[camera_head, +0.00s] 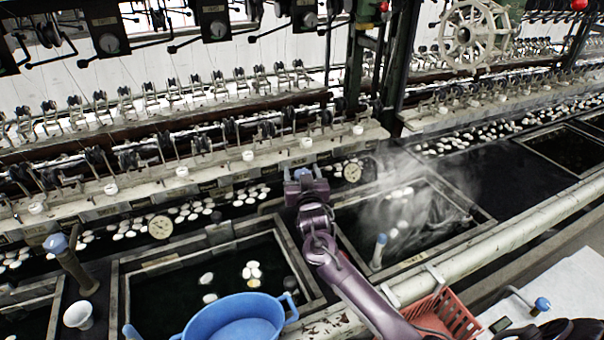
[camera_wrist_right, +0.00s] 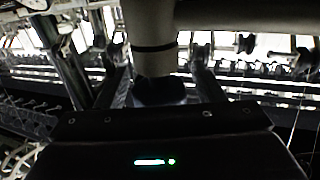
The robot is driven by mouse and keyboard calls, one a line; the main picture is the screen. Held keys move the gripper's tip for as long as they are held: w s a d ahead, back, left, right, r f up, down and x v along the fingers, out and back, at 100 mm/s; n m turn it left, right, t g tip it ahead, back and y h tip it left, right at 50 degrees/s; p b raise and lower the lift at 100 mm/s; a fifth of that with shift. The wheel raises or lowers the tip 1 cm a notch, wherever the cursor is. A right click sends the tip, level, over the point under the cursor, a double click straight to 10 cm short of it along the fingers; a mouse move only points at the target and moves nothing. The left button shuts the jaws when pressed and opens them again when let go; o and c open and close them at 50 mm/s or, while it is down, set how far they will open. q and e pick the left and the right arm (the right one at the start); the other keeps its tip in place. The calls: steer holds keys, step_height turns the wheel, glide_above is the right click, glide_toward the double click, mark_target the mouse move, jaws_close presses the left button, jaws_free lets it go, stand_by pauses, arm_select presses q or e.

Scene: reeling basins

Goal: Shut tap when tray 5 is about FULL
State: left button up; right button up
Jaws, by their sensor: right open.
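My right arm reaches up from the bottom of the head view. Its gripper (camera_head: 304,178) is at the front ledge of the reeling bench, between two basins. In the right wrist view the two fingers (camera_wrist_right: 157,88) are spread, with a dark knob-like part (camera_wrist_right: 160,92) and a grey upright pipe (camera_wrist_right: 152,35) between or just beyond them; I cannot tell if they touch. A bluish part, perhaps the tap handle, is mostly hidden by the gripper in the head view. The dark-water tray (camera_head: 118,290) holds several white cocoons. No tray number is clearly legible. My left gripper is out of view.
A steaming basin (camera_head: 478,212) lies right of my arm. A blue tub (camera_head: 235,318) and red basket (camera_head: 446,318) stand in front. Blue-topped taps or handles stand at left (camera_head: 57,243) and right (camera_head: 380,240). Round dials (camera_head: 160,227) line the ledge.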

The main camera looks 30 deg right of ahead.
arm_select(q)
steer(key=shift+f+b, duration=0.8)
arm_select(e)
steer(key=v, duration=0.7)
steer(key=shift+s, duration=0.35)
steer(key=shift+a, duration=0.1)
